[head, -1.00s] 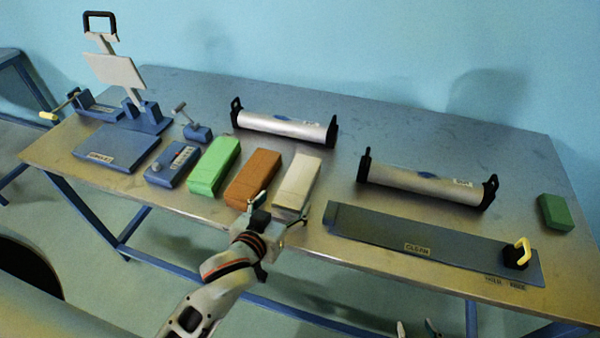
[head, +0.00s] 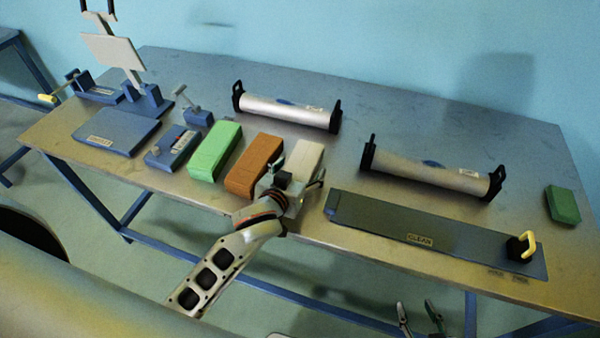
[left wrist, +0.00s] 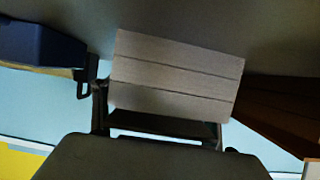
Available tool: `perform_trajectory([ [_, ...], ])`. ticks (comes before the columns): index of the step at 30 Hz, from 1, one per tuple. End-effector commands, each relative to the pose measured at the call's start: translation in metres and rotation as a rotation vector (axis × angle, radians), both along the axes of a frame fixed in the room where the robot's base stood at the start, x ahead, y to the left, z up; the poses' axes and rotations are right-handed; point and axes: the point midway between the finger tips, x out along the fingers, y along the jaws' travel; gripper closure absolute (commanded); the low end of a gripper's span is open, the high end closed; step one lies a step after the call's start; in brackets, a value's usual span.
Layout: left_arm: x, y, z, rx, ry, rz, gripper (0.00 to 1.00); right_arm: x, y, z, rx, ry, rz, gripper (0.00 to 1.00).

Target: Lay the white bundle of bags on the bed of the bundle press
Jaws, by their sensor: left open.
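The white bundle (head: 309,156) lies on the table, the rightmost in a row with an orange-brown bundle (head: 254,165) and a green bundle (head: 215,151). My left gripper (head: 297,172) is open at the white bundle's near end and hides that end in the head view. In the left wrist view the white bundle (left wrist: 177,75) shows in front of the open fingers; I cannot tell whether they touch it. The bundle press (head: 113,52) stands at the table's left, its pale plate raised above the blue base. My right gripper (head: 420,318) is open and empty, low at the bottom edge.
A labelled blue slab (head: 115,132) and a small blue device (head: 172,146) lie left of the bundles. Two silver rolls (head: 288,112) (head: 430,175) lie behind. A long dark plate (head: 420,232) lies to the right, with a green block (head: 562,204) beyond it.

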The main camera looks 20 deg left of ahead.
Motion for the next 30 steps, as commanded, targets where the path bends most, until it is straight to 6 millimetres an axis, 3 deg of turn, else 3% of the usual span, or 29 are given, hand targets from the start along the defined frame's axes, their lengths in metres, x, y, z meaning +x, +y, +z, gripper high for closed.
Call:
perform_trajectory([
  [6, 0.001, 0.000, 0.000, -0.001, 0.000, -0.001, 0.28, 0.000, -0.001, -0.001, -0.001, 0.001, -0.001, 0.60],
  [12, 0.000, 0.000, 0.000, -0.001, 0.000, 0.000, 0.77, 0.000, -0.001, -0.001, -0.001, 0.001, -0.001, 0.60],
  [15, 0.001, 0.000, 0.001, -0.002, -0.002, 0.000, 0.81, 0.000, -0.001, -0.001, -0.001, 0.001, -0.001, 0.60],
  [23, 0.001, 0.000, 0.004, -0.003, -0.002, 0.000, 0.81, 0.001, -0.001, 0.001, -0.001, -0.001, -0.002, 0.60],
  [30, 0.001, -0.001, 0.029, -0.006, -0.006, 0.001, 0.81, 0.002, -0.001, 0.008, -0.001, -0.003, -0.001, 0.60],
])
